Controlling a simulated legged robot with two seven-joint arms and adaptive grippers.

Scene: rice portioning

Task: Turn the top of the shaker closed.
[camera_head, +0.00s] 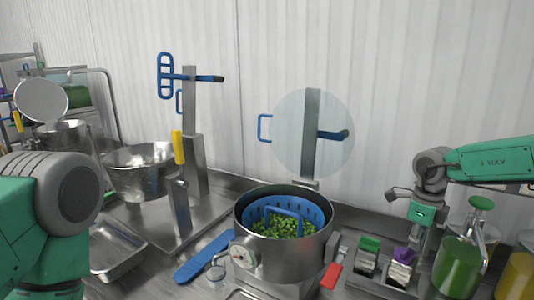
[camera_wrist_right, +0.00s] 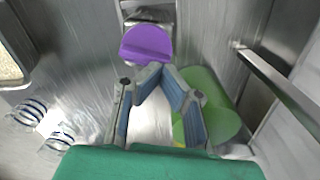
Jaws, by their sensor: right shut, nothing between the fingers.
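A shaker with a purple top (camera_head: 405,255) stands on the counter at the right. Its purple top (camera_wrist_right: 146,42) also shows in the right wrist view, just beyond my fingertips. A second shaker with a green top (camera_head: 369,243) stands to its left. My right gripper (camera_head: 413,246) points down beside the purple top. In the wrist view, the right gripper (camera_wrist_right: 158,70) has its fingertips together with nothing between them, close to the purple top's edge. I cannot tell whether they touch it. My left gripper is out of view; only my left arm shows.
A green-filled jar (camera_head: 458,265) stands right of my gripper, with a yellow-filled one (camera_head: 516,280) beyond. A large pot (camera_head: 283,240) with a blue basket of green vegetables is left of the shakers. A red-handled tool (camera_head: 331,276) lies between them.

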